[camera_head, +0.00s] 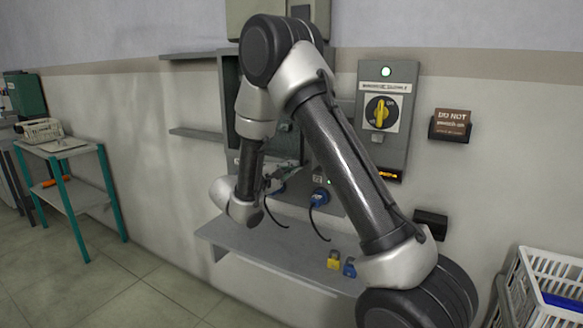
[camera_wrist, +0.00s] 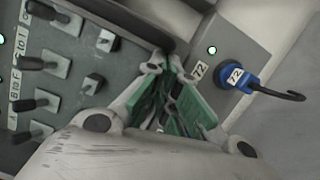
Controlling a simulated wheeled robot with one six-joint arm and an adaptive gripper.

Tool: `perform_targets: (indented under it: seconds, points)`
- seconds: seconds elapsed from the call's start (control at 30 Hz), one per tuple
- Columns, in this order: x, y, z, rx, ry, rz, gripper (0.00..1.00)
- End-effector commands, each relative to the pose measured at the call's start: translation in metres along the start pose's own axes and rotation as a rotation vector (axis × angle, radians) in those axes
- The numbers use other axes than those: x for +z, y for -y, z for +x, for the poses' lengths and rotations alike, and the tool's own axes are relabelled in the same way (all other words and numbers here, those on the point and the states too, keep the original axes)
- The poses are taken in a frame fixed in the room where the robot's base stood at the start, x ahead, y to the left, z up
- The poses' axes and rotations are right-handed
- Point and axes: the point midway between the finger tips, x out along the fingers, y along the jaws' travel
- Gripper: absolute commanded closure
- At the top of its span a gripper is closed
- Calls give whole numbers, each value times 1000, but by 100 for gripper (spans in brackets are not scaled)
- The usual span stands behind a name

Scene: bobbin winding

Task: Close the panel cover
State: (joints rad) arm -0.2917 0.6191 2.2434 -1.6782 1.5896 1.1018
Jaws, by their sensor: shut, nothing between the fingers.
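The panel (camera_head: 288,146) is on the wall behind my arm, which hides much of it. A grey upright edge (camera_head: 229,95) shows at its left; I cannot tell if this is the cover or the cabinet side. In the wrist view, the dark panel face (camera_wrist: 60,85) with labelled switches fills the left side, so that part is uncovered. My gripper (camera_wrist: 168,68), with green finger pads, is shut and empty beside the panel's lower edge. It also shows small in the head view (camera_head: 274,178), in front of the panel; contact cannot be told.
A grey shelf (camera_head: 250,245) below holds yellow and blue padlocks (camera_head: 334,260). A rotary switch box (camera_head: 384,115) and white basket (camera_head: 540,285) are right.

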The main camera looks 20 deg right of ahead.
Motion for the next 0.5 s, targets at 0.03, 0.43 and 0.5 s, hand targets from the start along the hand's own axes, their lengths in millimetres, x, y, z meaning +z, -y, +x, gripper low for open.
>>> perform_targets:
  seconds: [0.03,0.43,0.5]
  points:
    - [-5,1,-2,0,-1,-1,100]
    - [-27,2,-75,2,-9,1,100]
    - [-27,1,-88,2,-8,1,100]
